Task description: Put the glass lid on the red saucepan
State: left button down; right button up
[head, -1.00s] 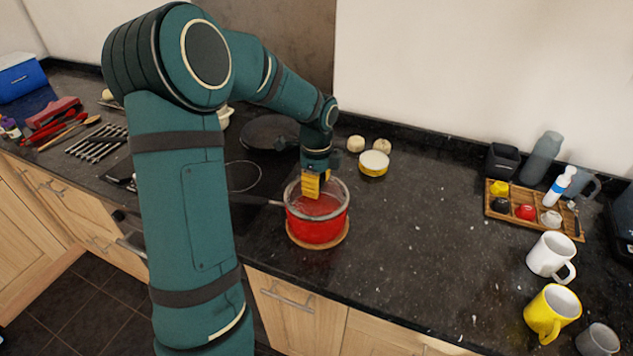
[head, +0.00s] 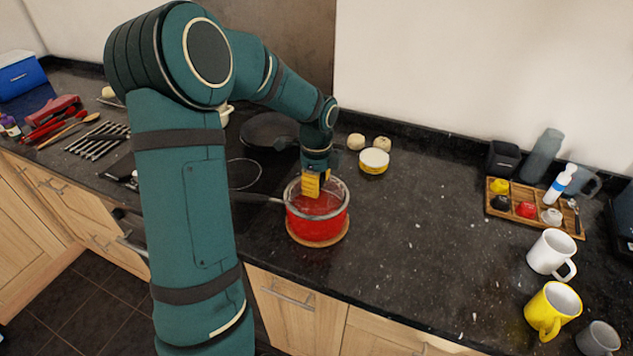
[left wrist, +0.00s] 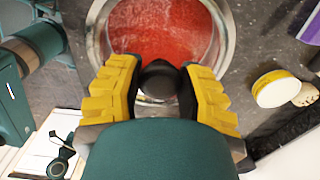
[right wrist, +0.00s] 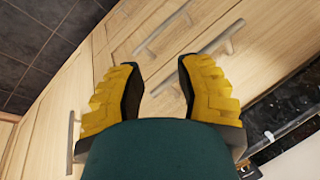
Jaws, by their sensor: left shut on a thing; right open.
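The red saucepan (head: 316,230) stands on a round wooden board (head: 322,244) near the counter's front edge, its handle towards the left. The glass lid (head: 336,192) is level over its mouth; I cannot tell whether its rim touches the pan. My left gripper (head: 314,187) is above the lid, pointing down. In the left wrist view its yellow fingers are shut on the lid's dark knob (left wrist: 160,80), and red shows through the glass. My right gripper (right wrist: 157,88) is open and empty, facing cabinet fronts in the right wrist view.
A dark frying pan (head: 268,131) sits behind on the hob. A yellow-sided round tin (head: 374,162) and two small pale round things stand behind right. Mugs (head: 551,254) and a wooden tray (head: 510,212) are at the right. The counter between is clear.

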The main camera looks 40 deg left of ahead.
pick_arm(q)
jog(key=shift+f, duration=0.15)
grip_release()
dwell(0.4)
jog(key=shift+r+p, duration=2.85)
jog(key=shift+r, duration=0.7)
jog(key=shift+f, duration=0.1)
